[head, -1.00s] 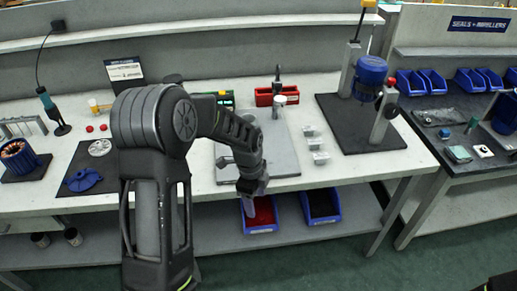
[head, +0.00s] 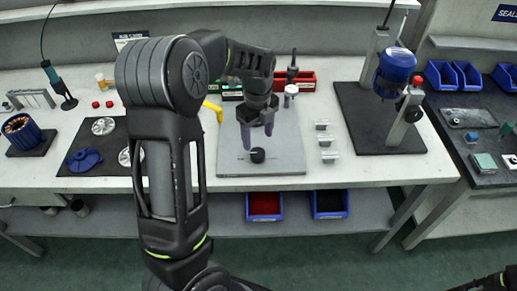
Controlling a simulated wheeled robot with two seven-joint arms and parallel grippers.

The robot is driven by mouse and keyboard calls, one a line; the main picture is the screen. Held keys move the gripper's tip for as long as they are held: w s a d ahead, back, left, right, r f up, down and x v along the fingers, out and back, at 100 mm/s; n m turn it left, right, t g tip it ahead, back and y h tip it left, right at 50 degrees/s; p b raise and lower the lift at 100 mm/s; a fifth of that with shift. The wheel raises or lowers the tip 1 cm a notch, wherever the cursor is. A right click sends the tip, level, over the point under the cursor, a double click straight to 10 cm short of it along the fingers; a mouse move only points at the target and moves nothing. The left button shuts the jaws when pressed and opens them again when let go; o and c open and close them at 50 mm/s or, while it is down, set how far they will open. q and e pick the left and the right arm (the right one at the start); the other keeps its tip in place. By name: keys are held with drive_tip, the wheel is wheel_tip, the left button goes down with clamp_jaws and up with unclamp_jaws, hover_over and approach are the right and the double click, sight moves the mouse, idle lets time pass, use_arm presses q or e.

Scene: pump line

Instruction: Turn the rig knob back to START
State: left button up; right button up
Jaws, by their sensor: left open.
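A black disc-shaped knob (head: 413,113) sits on the side of the grey post of the rig, beside its blue motor-like body (head: 396,67). Another small black round knob-like piece (head: 257,155) sits on the grey plate (head: 285,158) at the table's middle. I see no START mark and cannot read how either is turned. My left gripper (head: 257,133) points down over the grey plate, open, its fingertips just behind and above the small black piece. I cannot tell whether they touch it. It is well left of the rig. My right gripper is not in view.
Small metal blocks (head: 328,140) stand between the plate and the rig's black base (head: 352,106). A red bin (head: 305,80) is behind the plate, a yellow-handled item (head: 214,110) at its left. Blue bins (head: 264,206) are on the lower shelf.

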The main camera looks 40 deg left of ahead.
sight(258, 152)
use_arm(q)
wheel_tip(258, 152, down, 7)
drive_tip(key=shift+r+p, duration=0.1)
drive_tip(key=shift+p, duration=0.45)
drive_tip(key=shift+c, duration=0.3)
drive_tip(key=c, duration=1.3)
